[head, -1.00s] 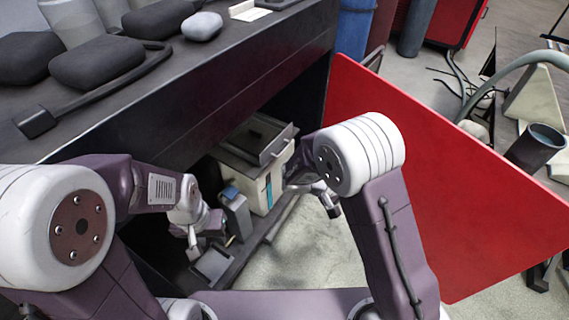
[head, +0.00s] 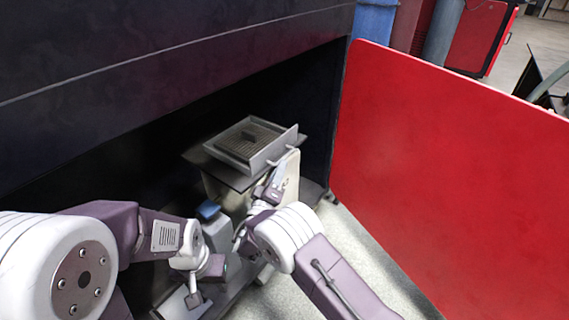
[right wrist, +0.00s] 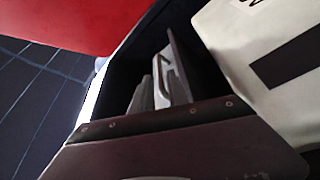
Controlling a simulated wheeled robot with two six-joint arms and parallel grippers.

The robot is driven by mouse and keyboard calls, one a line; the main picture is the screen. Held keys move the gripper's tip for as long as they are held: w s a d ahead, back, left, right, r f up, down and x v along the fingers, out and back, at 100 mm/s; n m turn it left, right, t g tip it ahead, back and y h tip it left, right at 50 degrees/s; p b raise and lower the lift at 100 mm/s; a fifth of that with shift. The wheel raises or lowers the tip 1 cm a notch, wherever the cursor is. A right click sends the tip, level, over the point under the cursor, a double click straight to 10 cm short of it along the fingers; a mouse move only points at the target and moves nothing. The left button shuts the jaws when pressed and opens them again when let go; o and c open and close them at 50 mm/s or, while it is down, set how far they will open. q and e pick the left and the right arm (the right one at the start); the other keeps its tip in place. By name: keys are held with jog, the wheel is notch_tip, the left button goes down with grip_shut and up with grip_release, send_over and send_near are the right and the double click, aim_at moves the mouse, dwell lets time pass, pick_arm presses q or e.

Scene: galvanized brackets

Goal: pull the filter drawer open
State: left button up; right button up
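The filter drawer looks to be the grey tray with a mesh bottom (head: 243,146), at the top of the cream machine (head: 291,187) inside the dark cabinet. A pale bar handle (head: 284,157) is on its front right side. My right gripper (head: 274,181) is just below this handle; whether it touches is unclear. In the right wrist view, grey finger-like parts (right wrist: 152,88) stand close around a pale loop, and their gap is hard to judge. My left gripper (head: 196,292) hangs low at the cabinet front, apart from the drawer, its fingertips too small to read.
A grey container with a blue top (head: 209,219) stands left of the machine, close to both my arms. The open red door (head: 440,160) bounds the right side. The cabinet's dark upper front (head: 180,60) overhangs the opening. Bare floor (head: 365,265) lies between machine and door.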

aim_at(284, 157)
jog(key=b+x, duration=0.1)
jog(key=x, duration=0.3)
jog(key=shift+w+d+b, duration=0.1)
jog(key=shift+w+b, duration=0.15)
jog(key=shift+b, duration=0.05)
jog(key=shift+w+r, duration=0.15)
jog(key=shift+w, duration=0.15)
grip_shut()
jog(key=shift+d, duration=0.1)
dwell(0.8)
